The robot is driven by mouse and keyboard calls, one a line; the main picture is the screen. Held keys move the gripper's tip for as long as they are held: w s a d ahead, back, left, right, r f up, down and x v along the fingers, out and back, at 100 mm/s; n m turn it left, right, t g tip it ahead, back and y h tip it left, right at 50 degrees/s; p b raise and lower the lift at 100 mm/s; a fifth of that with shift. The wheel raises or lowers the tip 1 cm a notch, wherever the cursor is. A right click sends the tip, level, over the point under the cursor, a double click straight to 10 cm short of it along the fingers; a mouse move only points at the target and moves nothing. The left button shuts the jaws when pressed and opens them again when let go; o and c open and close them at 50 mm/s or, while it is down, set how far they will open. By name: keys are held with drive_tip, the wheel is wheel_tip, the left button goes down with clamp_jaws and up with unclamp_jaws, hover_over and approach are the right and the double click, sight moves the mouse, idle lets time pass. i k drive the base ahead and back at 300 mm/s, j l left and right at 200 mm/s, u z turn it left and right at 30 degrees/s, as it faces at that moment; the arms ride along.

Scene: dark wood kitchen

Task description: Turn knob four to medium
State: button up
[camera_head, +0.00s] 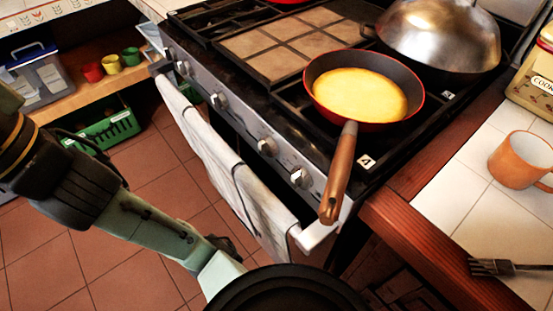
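The stove front (240,125) carries a row of several pale knobs. The knob nearest me (300,178), at the right end of the row, sits just left of the pan handle. A small tag (365,160) on the near corner of the stovetop appears to read 4. The knob's exact setting is too small to tell. My arm (150,222) comes in from the left and runs down to the bottom edge, left of and below the knobs, apart from them. My gripper's fingers do not show.
A red pan (318,82) with yellow food has its wooden handle (340,172) jutting past the stove front. A towel (215,150) hangs on the oven rail. The right counter holds an orange mug (520,160) and a fork (495,267). Floor at left is mostly clear.

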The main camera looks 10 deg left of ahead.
sight(302, 179)
drive_tip(key=k+j+u, duration=0.25)
drive_tip(key=k+j, duration=0.6)
drive_tip(key=k, duration=0.15)
